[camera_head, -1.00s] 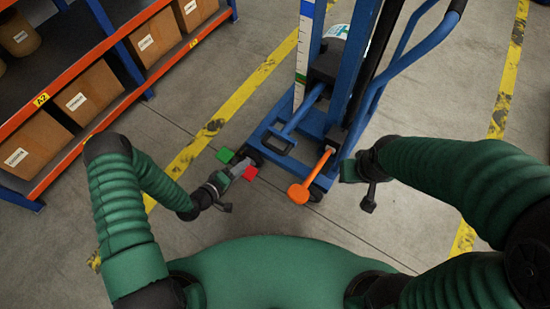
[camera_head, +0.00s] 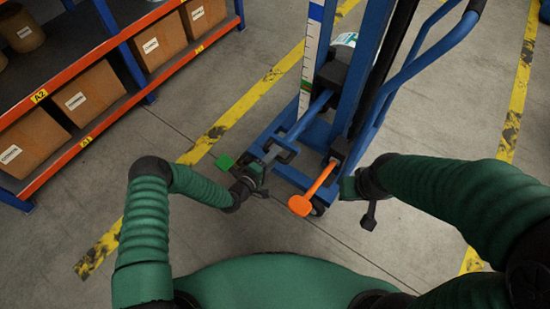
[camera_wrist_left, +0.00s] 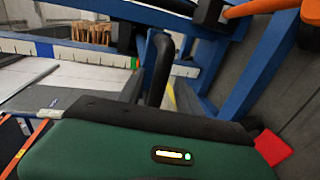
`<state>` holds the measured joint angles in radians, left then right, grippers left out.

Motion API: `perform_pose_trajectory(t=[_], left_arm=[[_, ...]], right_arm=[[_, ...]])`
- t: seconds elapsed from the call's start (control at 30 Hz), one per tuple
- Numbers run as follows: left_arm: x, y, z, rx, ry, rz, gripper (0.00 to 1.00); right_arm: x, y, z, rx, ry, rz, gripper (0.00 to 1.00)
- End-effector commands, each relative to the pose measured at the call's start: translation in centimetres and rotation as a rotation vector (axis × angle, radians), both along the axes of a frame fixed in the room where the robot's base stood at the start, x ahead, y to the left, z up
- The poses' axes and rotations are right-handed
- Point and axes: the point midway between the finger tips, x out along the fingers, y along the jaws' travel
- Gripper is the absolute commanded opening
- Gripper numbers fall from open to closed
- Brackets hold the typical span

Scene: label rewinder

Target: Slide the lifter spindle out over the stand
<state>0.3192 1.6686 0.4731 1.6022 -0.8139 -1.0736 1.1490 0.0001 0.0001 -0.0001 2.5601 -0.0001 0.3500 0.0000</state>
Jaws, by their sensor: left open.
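The lifter (camera_head: 362,80) is a blue upright frame with a ruler strip. A blue bar (camera_head: 311,112), which looks like its spindle, slants down and left from a black block on the mast. My left gripper (camera_head: 256,163) is open beside the lower end of this bar, with a green pad on its left. I cannot tell whether it touches the bar. I cannot pick out a separate stand.
The lifter's blue curved handle (camera_head: 425,65) rises at the right. Yellow floor lines (camera_head: 235,110) run on both sides. The grey floor at the left front is clear.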

Motion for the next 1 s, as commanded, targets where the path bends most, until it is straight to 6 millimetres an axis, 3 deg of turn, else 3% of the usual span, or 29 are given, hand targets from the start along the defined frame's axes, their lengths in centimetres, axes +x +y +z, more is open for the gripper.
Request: perform_pose_trajectory(t=[0.33, 0.67, 1.0], left_arm=[[0.69, -0.51, -0.15, 0.001, 0.001, 0.0, 0.41], [0.65, -0.48, -0.2, 0.001, 0.002, 0.0, 0.0], [0.59, -0.46, -0.32, 0.002, 0.005, 0.0, 0.0]], right_arm=[[0.0, 0.01, -0.24, 0.0, 0.0, 0.0, 0.0], [0.01, 0.01, -0.25, 0.0, 0.0, 0.0, 0.0], [0.0, 0.01, -0.26, 0.0, 0.0, 0.0, 0.0]])
